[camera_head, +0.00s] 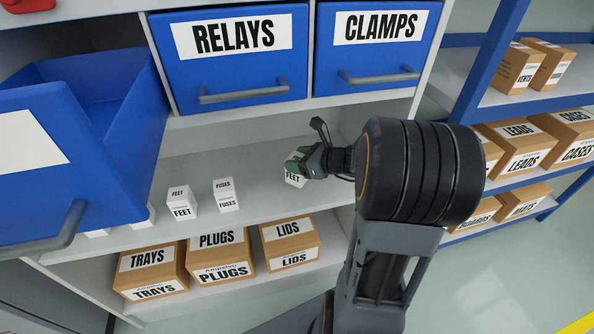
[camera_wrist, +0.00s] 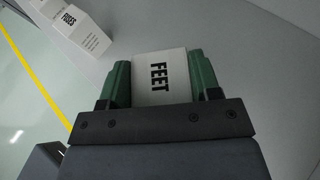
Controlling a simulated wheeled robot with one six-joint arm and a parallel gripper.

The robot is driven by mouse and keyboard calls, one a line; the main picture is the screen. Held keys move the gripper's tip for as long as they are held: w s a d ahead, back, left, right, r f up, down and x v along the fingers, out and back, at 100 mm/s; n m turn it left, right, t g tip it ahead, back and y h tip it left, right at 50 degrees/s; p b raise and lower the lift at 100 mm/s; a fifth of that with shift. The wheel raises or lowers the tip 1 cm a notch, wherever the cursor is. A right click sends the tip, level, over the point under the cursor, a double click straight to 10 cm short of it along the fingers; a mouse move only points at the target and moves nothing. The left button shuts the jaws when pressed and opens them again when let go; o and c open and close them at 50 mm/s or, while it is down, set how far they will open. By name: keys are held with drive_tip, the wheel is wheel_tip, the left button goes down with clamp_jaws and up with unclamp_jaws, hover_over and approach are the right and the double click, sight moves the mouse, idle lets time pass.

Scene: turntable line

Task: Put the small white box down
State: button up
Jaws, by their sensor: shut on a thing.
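A small white box labelled FEET (camera_head: 294,180) is in my gripper (camera_head: 304,165) above or at the grey shelf (camera_head: 260,195). In the wrist view the same box (camera_wrist: 159,80) sits between the two green fingers of my gripper (camera_wrist: 157,82), with its FEET label facing the camera. The fingers touch its two sides. I cannot tell whether the box's underside touches the shelf.
Another white FEET box (camera_head: 181,203) and a white FUSES box (camera_head: 226,195) stand to the left on the shelf. An open blue drawer (camera_head: 120,100) juts out at left. RELAYS (camera_head: 235,75) and CLAMPS (camera_head: 378,60) drawers are shut above. Brown boxes, including LIDS (camera_head: 291,243), stand below.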

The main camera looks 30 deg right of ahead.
wheel_tip(320, 180, down, 4)
drive_tip(key=b, duration=0.3)
drive_tip(key=shift+r, duration=0.2)
drive_tip(key=shift+w+f, duration=0.1)
drive_tip(key=shift+w, duration=0.1)
drive_tip(key=shift+f, duration=0.1)
drive_tip(key=o, duration=1)
